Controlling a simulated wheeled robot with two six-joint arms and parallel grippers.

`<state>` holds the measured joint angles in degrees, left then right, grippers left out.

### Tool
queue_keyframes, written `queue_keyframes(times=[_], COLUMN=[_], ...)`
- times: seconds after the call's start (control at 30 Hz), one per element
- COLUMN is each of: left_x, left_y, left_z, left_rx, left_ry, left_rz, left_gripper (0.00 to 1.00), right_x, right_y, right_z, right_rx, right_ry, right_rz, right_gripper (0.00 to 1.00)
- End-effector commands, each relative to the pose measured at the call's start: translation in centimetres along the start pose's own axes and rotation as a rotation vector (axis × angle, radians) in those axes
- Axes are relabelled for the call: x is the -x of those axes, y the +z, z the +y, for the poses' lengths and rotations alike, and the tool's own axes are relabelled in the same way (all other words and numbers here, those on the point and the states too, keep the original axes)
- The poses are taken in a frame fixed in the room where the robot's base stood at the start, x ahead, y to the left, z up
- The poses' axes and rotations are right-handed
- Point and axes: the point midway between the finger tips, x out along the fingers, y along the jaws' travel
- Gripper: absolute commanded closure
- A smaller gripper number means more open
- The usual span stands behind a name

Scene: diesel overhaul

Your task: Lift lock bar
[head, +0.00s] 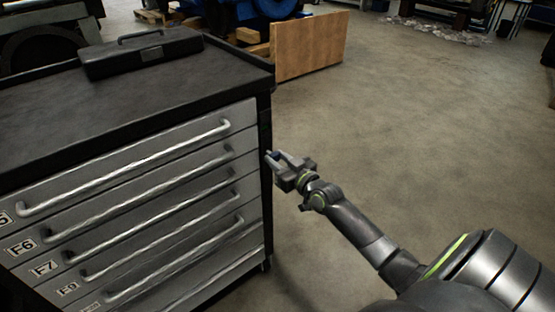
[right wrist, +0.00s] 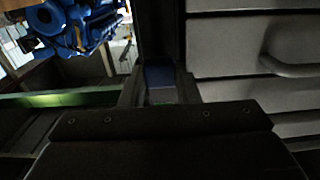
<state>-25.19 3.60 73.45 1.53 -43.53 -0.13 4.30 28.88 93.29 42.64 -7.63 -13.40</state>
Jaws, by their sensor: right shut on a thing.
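The lock bar (head: 265,128) seems to be the dark upright strip at the right front corner of the grey drawer cabinet (head: 130,185). My right gripper (head: 275,157) is beside that corner, shut on a small blue piece at the strip. In the right wrist view the blue piece (right wrist: 159,77) sits between the two fingers, with the dark upright strip (right wrist: 161,30) beyond it. The gripper hides part of the joint between them, so I cannot tell how far the bar is raised. My left gripper is not in view.
The cabinet has several labelled drawers with long handles, all looking shut. A black toolbox (head: 142,53) lies on its top. A wooden panel (head: 310,46) stands behind the cabinet, near blue machinery (head: 262,8). The concrete floor (head: 430,130) to the right is clear.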

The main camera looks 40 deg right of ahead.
Motion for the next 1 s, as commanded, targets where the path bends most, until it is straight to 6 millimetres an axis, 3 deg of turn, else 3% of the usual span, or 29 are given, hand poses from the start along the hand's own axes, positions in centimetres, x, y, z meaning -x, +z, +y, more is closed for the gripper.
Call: queue_keyframes(times=[0.07, 0.1, 0.27, 0.67, 1.0], left_x=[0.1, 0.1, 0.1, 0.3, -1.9], left_y=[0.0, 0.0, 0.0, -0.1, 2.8], left_z=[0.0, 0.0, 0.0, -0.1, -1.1], left_rx=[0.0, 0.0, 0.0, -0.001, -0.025], left_ry=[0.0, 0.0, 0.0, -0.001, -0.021], left_rz=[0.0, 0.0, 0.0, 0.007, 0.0], left_gripper=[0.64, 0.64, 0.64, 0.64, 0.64], right_x=[-0.2, -0.2, -0.1, 0.6, 6.0], right_y=[-0.7, -0.8, -0.6, -0.4, -0.4], right_z=[0.0, 0.0, 0.0, 0.0, 0.0], right_rx=[0.003, 0.004, 0.003, 0.002, 0.004], right_ry=[-0.002, -0.002, -0.001, 0.0, -0.001], right_rz=[0.016, 0.017, 0.013, 0.007, 0.004], right_gripper=[1.0, 0.69, 0.49, 0.49, 0.49])
